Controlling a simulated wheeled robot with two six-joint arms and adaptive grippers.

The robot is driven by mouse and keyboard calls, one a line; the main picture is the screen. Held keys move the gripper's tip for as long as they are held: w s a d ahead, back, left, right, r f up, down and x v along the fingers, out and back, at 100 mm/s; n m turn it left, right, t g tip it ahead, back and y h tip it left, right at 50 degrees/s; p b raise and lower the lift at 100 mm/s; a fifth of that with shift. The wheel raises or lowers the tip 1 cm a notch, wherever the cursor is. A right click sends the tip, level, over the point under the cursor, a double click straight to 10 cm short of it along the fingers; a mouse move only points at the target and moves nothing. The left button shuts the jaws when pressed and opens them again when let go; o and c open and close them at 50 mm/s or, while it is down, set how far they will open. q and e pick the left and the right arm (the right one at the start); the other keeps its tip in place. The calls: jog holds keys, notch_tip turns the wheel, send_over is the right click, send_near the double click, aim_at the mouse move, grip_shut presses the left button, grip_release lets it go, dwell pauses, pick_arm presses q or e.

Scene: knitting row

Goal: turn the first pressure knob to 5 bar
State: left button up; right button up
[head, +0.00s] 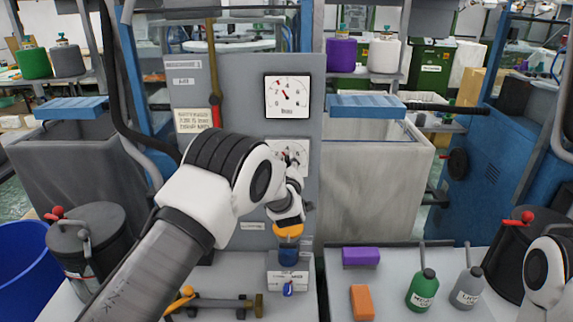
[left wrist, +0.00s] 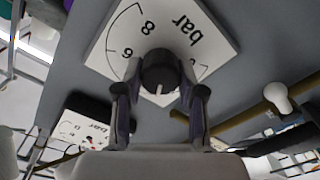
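The pressure knob (left wrist: 160,72) is dark and round, with a white pointer mark that points toward the bottom of the left wrist view. It sits on a white dial plate (left wrist: 205,30) marked 6, 8 and "bar", seen turned over. In the head view the plate (head: 301,149) is partly hidden by my left gripper (head: 291,165). The left gripper's two fingers (left wrist: 160,90) stand on either side of the knob, with slim gaps seeming to show. A pressure gauge (head: 287,97) above the plate has its needle pointing up and left.
The grey panel (head: 240,80) carries a red-handled lever (head: 215,112) to the left.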

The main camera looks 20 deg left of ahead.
dwell(0.4)
pick_arm(q)
jog(key=shift+m+b, duration=0.8)
jog(key=shift+m, duration=0.4)
jog(key=m+b, duration=0.1)
jog(key=m, duration=0.1)
jog(key=shift+m, duration=0.3)
jog(key=m+b, duration=0.1)
jog(key=m, duration=0.2)
jog(key=shift+w+d+r+m, duration=0.1)
jog(key=shift+m, duration=1.9)
jog(key=shift+r, duration=0.1)
